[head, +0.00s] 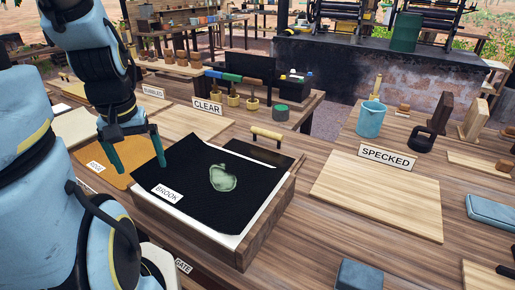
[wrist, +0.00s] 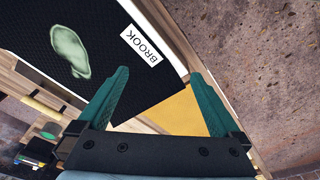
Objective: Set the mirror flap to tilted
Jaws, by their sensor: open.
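No part in view is clearly recognisable as the mirror flap. A dark flat panel (head: 240,149) lies at the back edge of the wooden box (head: 241,252) in the head view; I cannot tell if it is the flap or how it is angled. The box holds a black textured mat (head: 189,165) with a BROOK label (head: 167,191) and a pale green patch (head: 222,178); the patch also shows in the wrist view (wrist: 70,50). My gripper (head: 140,168) is open and empty, left of the box. In the wrist view its fingers (wrist: 160,74) point toward the box's label corner.
A short wooden roller (head: 266,133) is behind the box. A pale board (head: 378,197) with a SPECKED sign (head: 389,157) lies to the right. A blue jug (head: 370,119) stands beyond it. A CLEAR sign (head: 208,108) and several handled tools stand at the back.

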